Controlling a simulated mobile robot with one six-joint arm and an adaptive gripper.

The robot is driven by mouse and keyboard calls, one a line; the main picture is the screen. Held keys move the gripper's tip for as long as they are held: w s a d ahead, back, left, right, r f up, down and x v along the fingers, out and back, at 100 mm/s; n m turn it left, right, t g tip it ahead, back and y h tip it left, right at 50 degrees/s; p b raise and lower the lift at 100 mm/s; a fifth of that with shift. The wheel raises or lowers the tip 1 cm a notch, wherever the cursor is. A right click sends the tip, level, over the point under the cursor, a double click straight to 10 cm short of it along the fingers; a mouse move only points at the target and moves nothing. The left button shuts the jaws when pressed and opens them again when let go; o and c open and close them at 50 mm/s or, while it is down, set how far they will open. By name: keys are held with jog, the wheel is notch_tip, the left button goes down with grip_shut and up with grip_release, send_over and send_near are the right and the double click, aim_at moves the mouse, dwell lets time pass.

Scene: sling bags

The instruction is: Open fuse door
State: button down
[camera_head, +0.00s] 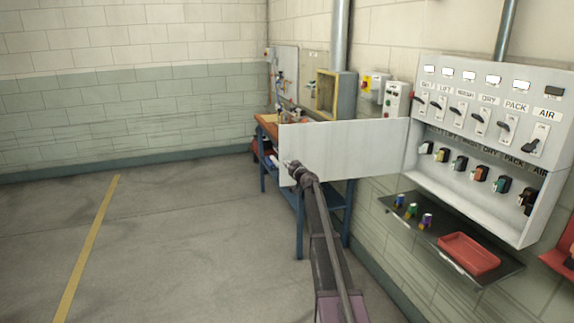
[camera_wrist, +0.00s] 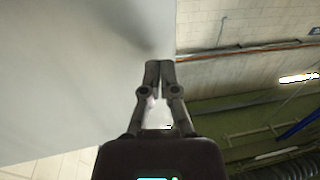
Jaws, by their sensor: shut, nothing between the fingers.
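The fuse door (camera_head: 350,146) is a plain white panel. It stands swung out to the left from the grey cabinet (camera_head: 475,205), and the lower compartment is exposed with a row of coloured fuses (camera_head: 480,173) in it. My gripper (camera_head: 288,163) is at the door's free left edge in the head view. In the wrist view my gripper (camera_wrist: 160,64) is shut and empty, its tips close to the pale door face (camera_wrist: 75,65). I cannot tell whether the tips touch the door.
Below the cabinet, a dark shelf (camera_head: 450,247) holds a red tray (camera_head: 468,254) and several small coloured fuses (camera_head: 412,210). A blue-legged workbench (camera_head: 263,165) stands behind the door. The floor (camera_head: 180,245) to the left is clear.

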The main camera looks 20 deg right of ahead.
jog(key=s+a, duration=0.2)
jog(key=s, duration=1)
jog(key=shift+s+a, duration=0.2)
jog(key=shift+s, duration=0.05)
jog(key=s+a+f+n+g+y, duration=0.1)
jog(key=s+a+f+g+y, duration=0.2)
jog(key=s+a, duration=0.45)
jog(key=s+a+f+n+g, duration=0.1)
jog(key=s+a+f+g, duration=0.35)
jog(key=a, duration=0.55)
jog(key=s+a+f+n+g+y, duration=0.15)
jog(key=s+a+f, duration=0.3)
jog(key=a, duration=0.45)
jog(key=s+a+f+m+g+h, duration=0.1)
jog(key=s+f+g+h, duration=0.1)
jog(key=s, duration=0.6)
jog(key=s+a+f+m+g+h, duration=0.1)
jog(key=s+g, duration=0.3)
jog(key=s, duration=0.4)
jog(key=s+f+m+g+h, duration=0.2)
jog(key=s+f+g, duration=0.1)
jog(key=s, duration=0.5)
jog(key=shift+s+a+f+h, duration=0.2)
jog(key=shift+a+f+h, duration=0.1)
jog(key=shift+a+h, duration=0.1)
